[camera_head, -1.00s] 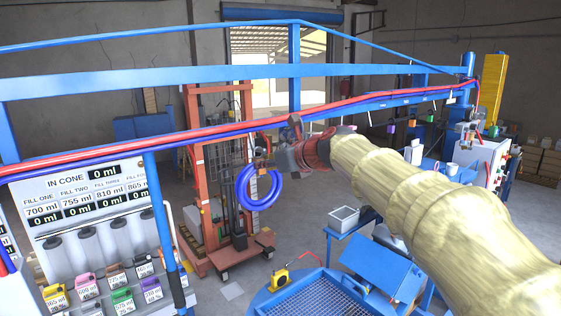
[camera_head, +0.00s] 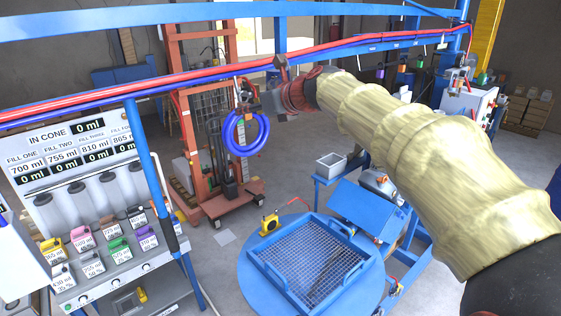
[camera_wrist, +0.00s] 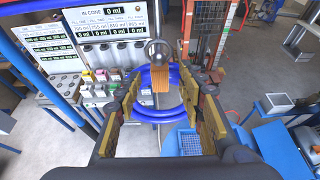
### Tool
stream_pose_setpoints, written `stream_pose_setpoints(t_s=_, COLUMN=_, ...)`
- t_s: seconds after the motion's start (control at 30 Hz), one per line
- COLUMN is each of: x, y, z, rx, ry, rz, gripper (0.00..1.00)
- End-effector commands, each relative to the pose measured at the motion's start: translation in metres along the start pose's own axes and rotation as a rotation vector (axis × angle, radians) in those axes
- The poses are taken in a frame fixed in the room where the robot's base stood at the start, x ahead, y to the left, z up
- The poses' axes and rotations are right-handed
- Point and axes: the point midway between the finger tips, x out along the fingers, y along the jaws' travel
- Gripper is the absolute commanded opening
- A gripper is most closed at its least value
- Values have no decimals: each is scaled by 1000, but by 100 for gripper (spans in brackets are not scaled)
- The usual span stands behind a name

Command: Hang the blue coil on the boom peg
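The blue coil (camera_head: 246,133) is a bundle of rings hanging upright just below the boom (camera_head: 330,52). In the head view my gripper (camera_head: 256,97) is small, beside the coil's top.
A filling panel (camera_head: 75,165) with several coloured blocks stands at left, behind a blue post (camera_head: 155,165). An orange lift (camera_head: 210,130) stands behind the coil. A round blue table with a mesh tray (camera_head: 315,255) is below at right. Red and blue hoses run along the boom.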

Motion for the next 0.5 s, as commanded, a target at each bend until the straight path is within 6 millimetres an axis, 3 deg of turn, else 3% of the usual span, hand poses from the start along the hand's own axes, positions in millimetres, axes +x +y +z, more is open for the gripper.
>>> stream_pose_setpoints(t_s=0.17, x=-16, y=-1, z=6, rx=-2, ry=-4, rz=-3, gripper=39)
stream_pose_setpoints(t_s=0.5, x=-74, y=-2, z=-10, rx=-1, ry=-4, rz=-4, gripper=39)
